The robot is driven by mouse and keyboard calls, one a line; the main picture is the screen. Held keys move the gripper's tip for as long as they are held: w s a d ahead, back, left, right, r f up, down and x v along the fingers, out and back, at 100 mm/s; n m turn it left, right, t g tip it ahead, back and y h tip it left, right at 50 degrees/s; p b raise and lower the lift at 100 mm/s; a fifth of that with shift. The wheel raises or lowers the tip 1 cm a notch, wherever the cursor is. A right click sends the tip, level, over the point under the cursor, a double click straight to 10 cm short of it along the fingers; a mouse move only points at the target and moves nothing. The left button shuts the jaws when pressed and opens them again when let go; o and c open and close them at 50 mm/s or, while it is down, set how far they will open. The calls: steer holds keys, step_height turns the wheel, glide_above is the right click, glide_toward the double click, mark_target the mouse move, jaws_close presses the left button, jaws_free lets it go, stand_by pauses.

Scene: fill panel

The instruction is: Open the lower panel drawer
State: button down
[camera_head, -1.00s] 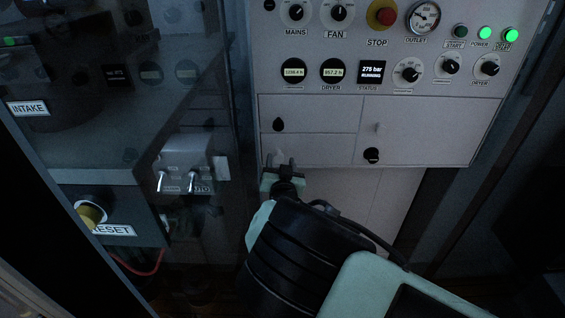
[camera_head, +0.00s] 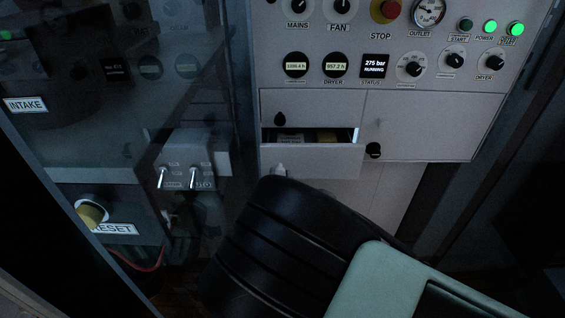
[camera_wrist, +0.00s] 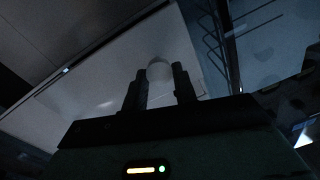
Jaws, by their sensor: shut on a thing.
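The lower panel drawer (camera_head: 325,160), at the lower left of the grey panel, is pulled part way out. Its open top shows a dark inside with a pale label-like thing and a yellowish thing. Its pale knob (camera_head: 279,170) is on the front face, at the left. In the wrist view my gripper (camera_wrist: 159,69) is shut on the whitish round knob (camera_wrist: 158,66), one dark finger on each side, in front of the pale drawer face (camera_wrist: 95,100). In the head view my dark arm hides the fingers.
The upper drawer (camera_head: 315,107) with a dark knob is shut above. A door with a black knob (camera_head: 373,150) is shut at the right. Switches, gauges and a red stop button (camera_head: 386,10) are higher up. A glass-fronted cabinet with a toggle box (camera_head: 188,165) stands close on the left.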

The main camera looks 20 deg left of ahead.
steer(key=a+b+v, duration=0.1)
steer(key=b+v, duration=0.1)
steer(key=v, duration=1.7)
steer(key=shift+b, duration=0.4)
steer(key=c, duration=1.1)
jaws_free()
